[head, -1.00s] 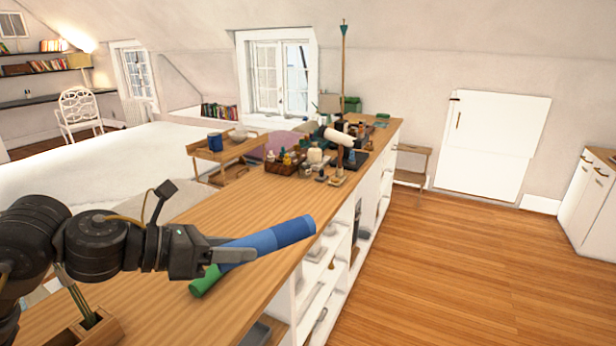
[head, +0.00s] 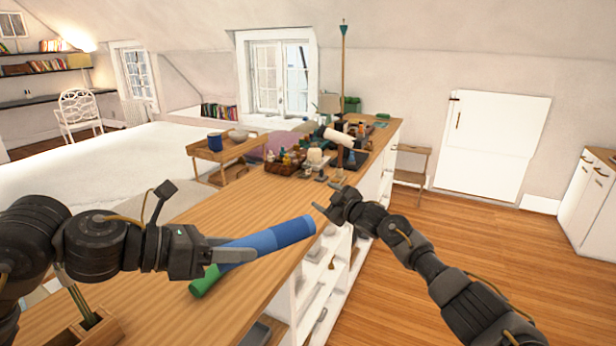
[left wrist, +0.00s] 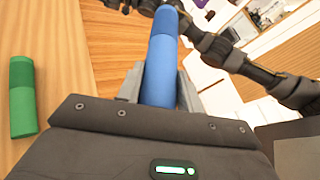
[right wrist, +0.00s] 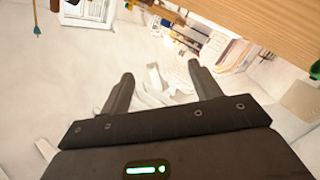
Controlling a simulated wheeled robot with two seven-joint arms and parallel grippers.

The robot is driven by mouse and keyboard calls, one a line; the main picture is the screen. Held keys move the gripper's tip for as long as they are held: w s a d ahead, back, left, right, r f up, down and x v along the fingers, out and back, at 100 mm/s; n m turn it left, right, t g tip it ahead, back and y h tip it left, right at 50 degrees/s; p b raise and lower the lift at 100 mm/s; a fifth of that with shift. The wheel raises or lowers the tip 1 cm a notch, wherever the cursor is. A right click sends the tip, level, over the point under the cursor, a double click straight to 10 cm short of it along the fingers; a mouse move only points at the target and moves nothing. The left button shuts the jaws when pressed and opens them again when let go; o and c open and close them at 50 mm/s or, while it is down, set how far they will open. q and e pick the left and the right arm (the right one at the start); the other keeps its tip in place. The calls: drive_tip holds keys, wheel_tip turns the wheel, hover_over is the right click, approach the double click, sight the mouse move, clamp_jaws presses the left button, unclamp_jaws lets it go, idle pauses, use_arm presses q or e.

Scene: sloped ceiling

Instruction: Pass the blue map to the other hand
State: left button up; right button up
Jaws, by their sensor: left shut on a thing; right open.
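The blue map (head: 272,238) is a rolled blue tube, held in the air above the front edge of the wooden counter. My left gripper (head: 232,252) is shut on its near left end. In the left wrist view the blue map (left wrist: 161,65) runs away from between the fingers (left wrist: 158,92). My right gripper (head: 325,208) is beyond the map's far right end, apart from it. In the right wrist view its fingers (right wrist: 158,85) are spread with nothing between them; the map does not show there.
A green roll (head: 205,281) lies on the counter (head: 190,228) below the map; it also shows in the left wrist view (left wrist: 22,95). Bottles, a basket (head: 283,163) and other items crowd the counter's far end. Open white shelves (head: 325,265) lie under the counter's right side.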

drive_tip(key=s+a+r+n+g+y, duration=0.1)
drive_tip(key=s+a+r+n+y, duration=0.2)
drive_tip(key=r, duration=0.8)
drive_tip(key=s+a+r+n+g+y, duration=0.15)
drive_tip(key=a+r+n, duration=0.3)
drive_tip(key=r, duration=0.55)
drive_tip(key=s+a+r+n+g+y, duration=0.2)
drive_tip(key=s+a+r+n+g, duration=0.3)
drive_tip(key=s+r, duration=0.5)
drive_tip(key=s+a+r+n+g+h, duration=0.1)
drive_tip(key=s+a+r+n+h, duration=0.1)
drive_tip(key=s+r, duration=0.3)
use_arm(q)
drive_tip(key=shift+s, duration=0.1)
drive_tip(key=shift+w, duration=0.2)
drive_tip(key=shift+s, duration=0.15)
use_arm(e)
drive_tip(key=m+g+h, duration=0.4)
drive_tip(key=g+h, duration=0.2)
drive_tip(key=h, duration=0.1)
approach(273, 233)
drive_tip(key=shift+n, duration=0.25)
drive_tip(key=x, duration=1)
drive_tip(key=shift+a, duration=0.1)
